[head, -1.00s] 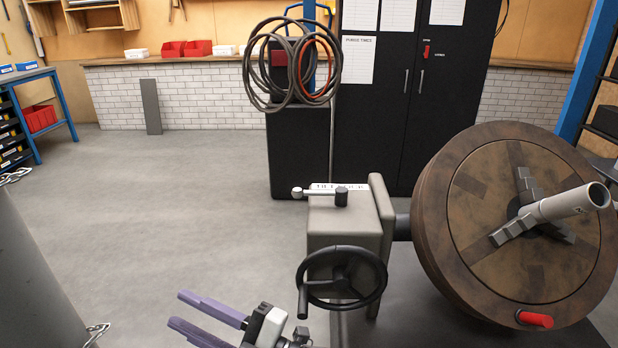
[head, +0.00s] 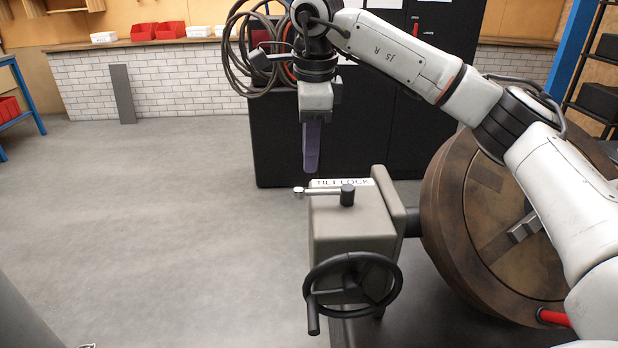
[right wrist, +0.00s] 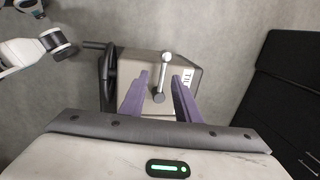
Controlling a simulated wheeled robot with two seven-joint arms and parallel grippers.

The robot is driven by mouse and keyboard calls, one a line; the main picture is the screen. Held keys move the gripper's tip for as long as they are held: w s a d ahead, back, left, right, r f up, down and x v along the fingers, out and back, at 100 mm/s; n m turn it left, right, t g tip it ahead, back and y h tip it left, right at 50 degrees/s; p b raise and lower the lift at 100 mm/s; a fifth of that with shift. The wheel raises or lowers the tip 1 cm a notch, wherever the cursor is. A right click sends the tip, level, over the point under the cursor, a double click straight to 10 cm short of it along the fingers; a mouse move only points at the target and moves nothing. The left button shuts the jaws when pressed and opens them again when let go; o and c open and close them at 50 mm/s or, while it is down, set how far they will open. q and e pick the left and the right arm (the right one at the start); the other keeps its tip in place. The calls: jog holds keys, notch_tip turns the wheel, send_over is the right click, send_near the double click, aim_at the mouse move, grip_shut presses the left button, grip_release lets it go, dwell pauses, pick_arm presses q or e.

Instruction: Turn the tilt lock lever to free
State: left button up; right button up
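The tilt lock lever (head: 322,191) is a short grey bar on top of the grey gearbox housing (head: 350,228). Its pale knob end points left and its black pivot (head: 347,195) is at the right, in front of the white TILT LOCK label (head: 352,183). My right gripper (head: 311,165) points down above the lever, its purple fingertips apart from it. In the right wrist view the gripper (right wrist: 160,85) is open, and the lever (right wrist: 162,76) shows between the two fingers. In the head view one finger hides the other.
A black handwheel (head: 352,282) is on the housing's front. A large brown disc (head: 490,220) stands to the right, partly behind my right arm. A black cabinet (head: 280,140) with hanging coils (head: 240,50) stands behind.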

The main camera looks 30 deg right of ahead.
aim_at(315, 193)
jog(key=f, duration=0.3)
jog(key=w+d+f, duration=0.1)
jog(key=f, duration=0.2)
jog(key=d+f, duration=0.1)
jog(key=f, duration=0.2)
jog(key=shift+w+d, duration=0.15)
jog(key=shift+w, duration=0.1)
grip_shut()
